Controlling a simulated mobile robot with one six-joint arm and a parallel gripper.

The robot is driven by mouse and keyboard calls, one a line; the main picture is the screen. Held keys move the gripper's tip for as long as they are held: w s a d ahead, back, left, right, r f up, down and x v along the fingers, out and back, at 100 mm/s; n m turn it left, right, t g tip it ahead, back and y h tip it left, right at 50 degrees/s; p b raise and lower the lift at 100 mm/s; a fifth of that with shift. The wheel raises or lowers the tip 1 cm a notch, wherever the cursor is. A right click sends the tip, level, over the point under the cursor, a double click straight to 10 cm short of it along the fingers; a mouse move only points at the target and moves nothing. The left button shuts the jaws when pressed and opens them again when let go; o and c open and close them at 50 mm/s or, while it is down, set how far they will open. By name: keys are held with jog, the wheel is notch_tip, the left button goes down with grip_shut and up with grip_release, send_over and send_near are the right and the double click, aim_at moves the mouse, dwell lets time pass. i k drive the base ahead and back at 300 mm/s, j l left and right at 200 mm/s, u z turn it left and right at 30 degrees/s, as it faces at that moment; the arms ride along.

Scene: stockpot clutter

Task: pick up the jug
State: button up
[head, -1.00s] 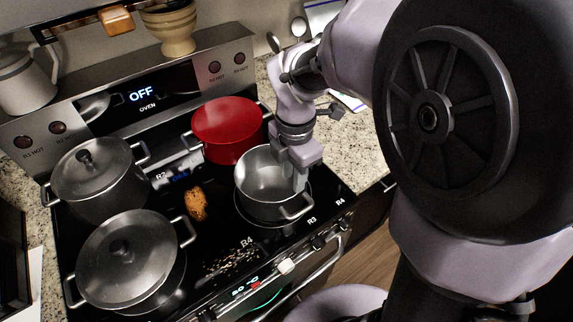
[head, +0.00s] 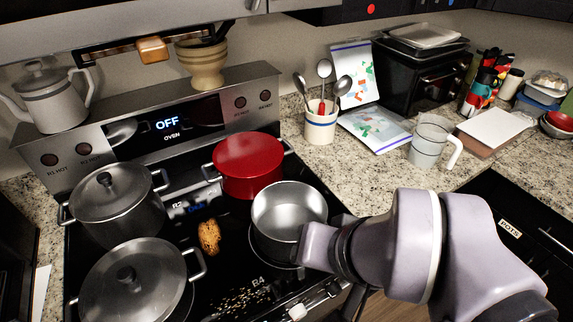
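The jug (head: 428,143) is clear and pale, with a white handle on its right. It stands upright on the speckled counter to the right of the stove. My gripper (head: 308,247) is at the right rim of the open steel pot, in the lower middle of the head view. It is well to the left of and nearer than the jug, not touching it. Its fingers cannot be made out, so I cannot tell whether it is open or shut.
The open steel pot (head: 288,213), a red pot (head: 248,165) and two lidded pots (head: 115,205) (head: 138,285) crowd the stove. A utensil crock (head: 320,125) and a printed bag (head: 375,130) are left of the jug. A white-topped block (head: 492,130) is right of it.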

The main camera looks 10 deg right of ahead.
aim_at(432, 133)
jog(key=z, duration=1.25)
jog(key=l+u, duration=0.1)
jog(key=u, duration=1.25)
jog(key=j+z, duration=0.1)
jog(key=z, duration=1.2)
